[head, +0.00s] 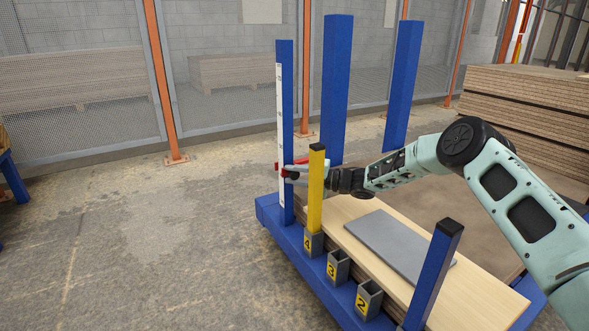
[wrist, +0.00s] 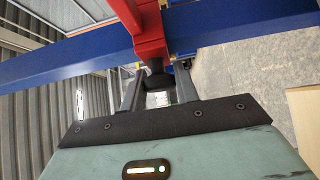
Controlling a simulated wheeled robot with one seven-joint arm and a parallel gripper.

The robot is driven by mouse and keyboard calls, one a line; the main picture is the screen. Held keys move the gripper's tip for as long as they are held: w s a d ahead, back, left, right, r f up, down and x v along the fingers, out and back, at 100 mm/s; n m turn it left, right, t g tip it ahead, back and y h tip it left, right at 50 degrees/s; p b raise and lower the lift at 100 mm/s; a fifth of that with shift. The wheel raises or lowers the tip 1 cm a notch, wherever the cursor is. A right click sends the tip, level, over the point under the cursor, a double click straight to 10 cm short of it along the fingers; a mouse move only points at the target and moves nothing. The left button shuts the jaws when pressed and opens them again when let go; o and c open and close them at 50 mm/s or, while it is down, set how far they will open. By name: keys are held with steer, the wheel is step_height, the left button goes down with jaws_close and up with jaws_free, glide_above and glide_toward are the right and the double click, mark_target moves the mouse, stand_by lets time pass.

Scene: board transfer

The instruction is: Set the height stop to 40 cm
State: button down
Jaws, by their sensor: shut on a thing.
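The red height stop (head: 285,172) sits around the blue post with the white scale strip (head: 281,120), somewhat below the post's middle. The scale's numbers are too small to read. My gripper (head: 299,174) reaches the stop from the right, partly hidden behind the yellow post. In the wrist view the red stop (wrist: 150,38) crosses the blue post (wrist: 70,60). There my gripper (wrist: 158,88) has its two grey fingers on either side of a dark knob (wrist: 156,78) on the stop, shut on it.
The yellow post (head: 317,190) stands in the socket marked 4, close to my gripper. Sockets 3 (head: 338,268) and 2 (head: 368,300) look empty. A grey plate (head: 398,245) lies on the light boards (head: 350,213). A short blue post (head: 436,270) stands at the front. The floor on the left is clear.

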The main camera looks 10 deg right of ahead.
step_height(320, 180, down, 4)
steer(key=shift+r+b, duration=0.1)
steer(key=shift+b, duration=0.35)
steer(key=c, duration=1.1)
jaws_free()
steer(key=shift+d+r, duration=0.1)
steer(key=p+v, duration=0.7)
steer(key=v, duration=1)
steer(key=shift+d, duration=0.2)
steer(key=shift+s+d, duration=0.1)
